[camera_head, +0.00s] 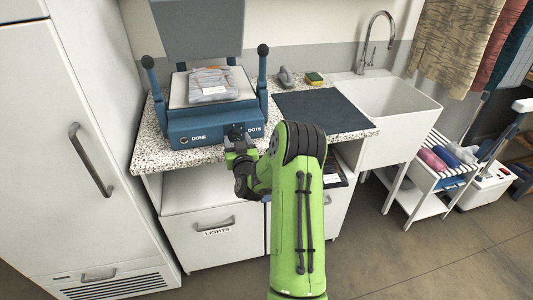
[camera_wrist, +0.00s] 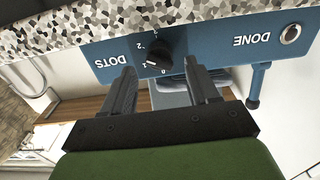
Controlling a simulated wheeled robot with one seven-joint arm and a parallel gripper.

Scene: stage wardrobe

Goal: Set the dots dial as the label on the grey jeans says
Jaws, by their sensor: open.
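The blue press (camera_head: 190,131) stands on the speckled counter, with DONE and DOTS lettered on its front. The folded grey jeans (camera_head: 197,86) lie on its pale bed with a white label (camera_head: 215,90), whose marks are too small to read. The black dots dial (camera_wrist: 160,56) is beside the word DOTS in the wrist view, which shows the panel upside down. Small digits ring the dial; its white mark points left, near the lower digits. My gripper (camera_wrist: 160,72) is open, its fingers either side of the dial; contact cannot be told. In the head view my gripper (camera_head: 239,147) hides part of the panel.
A round DONE button (camera_wrist: 290,34) is at the panel's other end. Blue levers (camera_head: 263,82) rise at both sides of the press. A dark mat (camera_head: 318,110), a sponge (camera_head: 314,78) and a sink (camera_head: 390,105) are to the right. A fridge-like cabinet (camera_head: 50,150) stands left.

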